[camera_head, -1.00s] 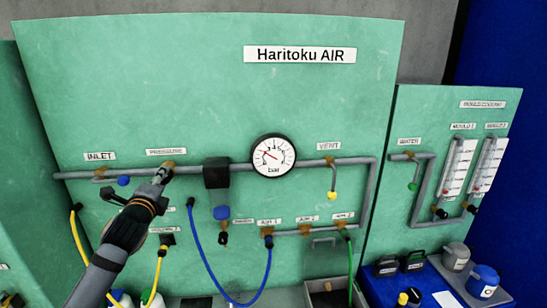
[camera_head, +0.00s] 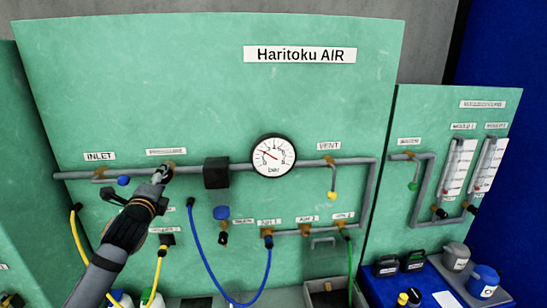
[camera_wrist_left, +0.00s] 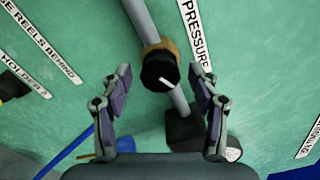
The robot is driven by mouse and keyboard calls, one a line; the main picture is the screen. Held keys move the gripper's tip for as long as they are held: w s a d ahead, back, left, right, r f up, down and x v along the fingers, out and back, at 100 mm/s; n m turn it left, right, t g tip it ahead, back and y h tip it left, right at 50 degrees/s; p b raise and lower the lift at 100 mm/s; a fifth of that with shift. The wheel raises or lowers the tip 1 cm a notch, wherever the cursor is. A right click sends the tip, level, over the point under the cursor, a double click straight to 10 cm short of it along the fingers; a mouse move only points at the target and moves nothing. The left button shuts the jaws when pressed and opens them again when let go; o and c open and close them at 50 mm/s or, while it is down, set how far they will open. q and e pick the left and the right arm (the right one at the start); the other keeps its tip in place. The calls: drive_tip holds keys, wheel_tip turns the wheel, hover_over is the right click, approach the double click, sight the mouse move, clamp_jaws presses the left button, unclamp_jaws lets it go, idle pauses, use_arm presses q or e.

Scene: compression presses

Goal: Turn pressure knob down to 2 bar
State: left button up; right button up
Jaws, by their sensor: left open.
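The pressure knob (camera_wrist_left: 158,75) is black with a white line mark and sits on a brass fitting on the grey pipe in the left wrist view. Its PRESSURE label (camera_wrist_left: 194,35) is beside it. My left gripper (camera_wrist_left: 160,82) is open, with one finger on each side of the knob and gaps between. In the head view, my left gripper (camera_head: 161,175) is in front of the knob and largely hides it. The round bar gauge (camera_head: 273,156) has a red needle pointing up and left; its numbers are too small to read surely. My right gripper is not in view.
A black block (camera_head: 216,173) sits on the pipe right of the knob. The blue inlet handle (camera_head: 124,181) is close on the left. Yellow (camera_head: 78,240) and blue hoses (camera_head: 203,262) hang below.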

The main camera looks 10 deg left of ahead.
use_arm(q)
drive_tip(key=b+v, duration=0.2)
drive_tip(key=v, duration=0.5)
idle(0.4)
